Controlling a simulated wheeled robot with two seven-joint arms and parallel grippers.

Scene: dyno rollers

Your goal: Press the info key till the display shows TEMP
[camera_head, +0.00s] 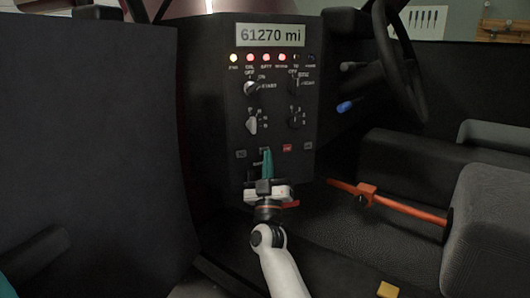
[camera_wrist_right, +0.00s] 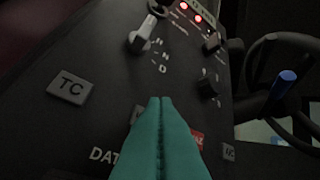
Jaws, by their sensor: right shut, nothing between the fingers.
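The display (camera_head: 270,35) at the top of the dark console reads "61270 mi". My right gripper (camera_head: 267,152) has its teal fingers shut with nothing between them. They point at the row of keys low on the console. In the right wrist view the fingertips (camera_wrist_right: 160,101) cover most of a grey key (camera_wrist_right: 138,114) between the TC key (camera_wrist_right: 70,87) and a red key (camera_wrist_right: 197,139). Its label is hidden, so I cannot tell whether it is the info key. I cannot tell whether the fingertips touch it.
Above the keys are a row of lamps (camera_head: 281,57), some lit red and one yellow, and several rotary knobs (camera_head: 252,88). A steering wheel (camera_head: 405,60), an orange bar (camera_head: 400,207) and a grey seat (camera_head: 495,225) are to the right. A dark panel (camera_head: 90,130) stands left.

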